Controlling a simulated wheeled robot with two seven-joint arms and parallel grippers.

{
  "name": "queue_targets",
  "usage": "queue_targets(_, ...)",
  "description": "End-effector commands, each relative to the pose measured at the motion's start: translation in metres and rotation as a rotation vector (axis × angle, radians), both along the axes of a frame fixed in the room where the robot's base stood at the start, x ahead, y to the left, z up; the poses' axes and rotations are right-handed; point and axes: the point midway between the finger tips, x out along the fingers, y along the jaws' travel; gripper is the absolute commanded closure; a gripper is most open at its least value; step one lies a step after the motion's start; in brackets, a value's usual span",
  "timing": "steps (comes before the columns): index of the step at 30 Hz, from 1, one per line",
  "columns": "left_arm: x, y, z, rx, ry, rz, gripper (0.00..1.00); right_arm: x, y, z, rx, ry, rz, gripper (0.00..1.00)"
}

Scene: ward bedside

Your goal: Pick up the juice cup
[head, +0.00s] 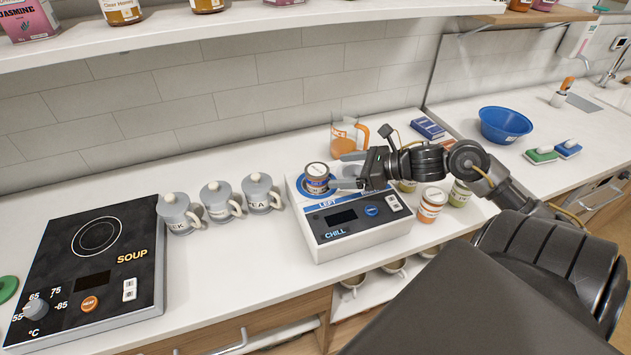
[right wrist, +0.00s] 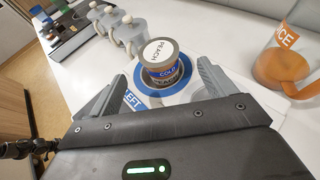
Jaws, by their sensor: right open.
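A small cup with a lid reading PEACH and a blue COLD band, apparently the juice cup (head: 317,178), stands upright on the round blue-ringed spot of the white CHILL device (head: 362,240). My right gripper (head: 346,170) is open and reaches in from the right at the cup's height. In the right wrist view the cup (right wrist: 163,64) shows ahead of and between the two spread fingers of my gripper (right wrist: 160,88). I cannot tell whether either finger touches it. My left gripper is not in view.
Several grey lidded jars (head: 219,200) stand left of the device. A black SOUP heater (head: 92,262) is farther left. An orange-filled pitcher (head: 346,137) is close behind my gripper. Labelled cups (head: 431,206) stand to the right, below my arm. A shelf (head: 230,25) overhangs the back.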

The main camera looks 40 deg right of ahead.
Motion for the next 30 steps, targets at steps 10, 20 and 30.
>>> queue_targets(10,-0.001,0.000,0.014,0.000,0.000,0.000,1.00,0.034,0.021,-0.013,0.000,-0.001,0.003,0.17)
queue_targets(20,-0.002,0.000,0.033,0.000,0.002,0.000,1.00,0.051,0.033,-0.013,0.003,-0.002,0.005,0.17)
queue_targets(30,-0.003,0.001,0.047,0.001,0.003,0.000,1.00,0.077,0.050,-0.031,-0.002,0.000,0.005,0.17)
